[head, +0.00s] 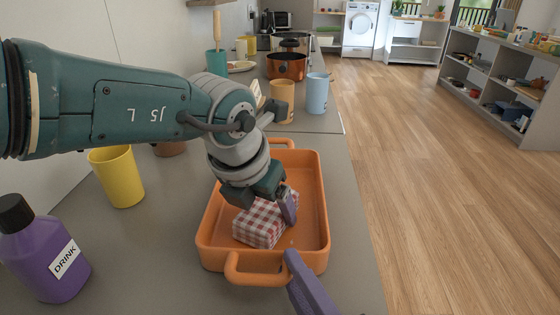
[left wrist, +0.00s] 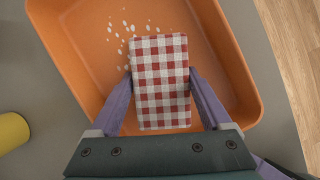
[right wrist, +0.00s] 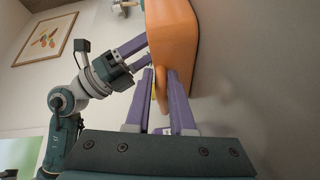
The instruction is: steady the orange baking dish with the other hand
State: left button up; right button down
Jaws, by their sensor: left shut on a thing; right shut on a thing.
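The orange baking dish (head: 318,190) sits on the grey counter, with a loop handle at its near and far ends. It also shows in the left wrist view (left wrist: 235,75) and the right wrist view (right wrist: 172,35). My left gripper (head: 286,206) is inside the dish, shut on a red-and-white checked block (head: 262,226); in the left wrist view the block (left wrist: 160,75) is between both fingers. White specks (left wrist: 122,32) lie on the dish floor beside it.
A purple drink bottle (head: 45,255) and a yellow cup (head: 117,176) stand left of the dish. Behind it are an orange mug (head: 283,98), a light blue cup (head: 317,92) and a copper-coloured pot (head: 286,66). The counter edge runs close along the dish's right.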

aim_at(267, 205)
pick_arm(q)
jog(key=shift+r, duration=4)
pick_arm(e)
jog(key=shift+s+d+f, duration=0.1)
jog(key=shift+f, duration=0.2)
jog(key=c, duration=0.9)
grip_release()
jog(key=shift+o, duration=1.1)
jog(key=shift+r, duration=0.2)
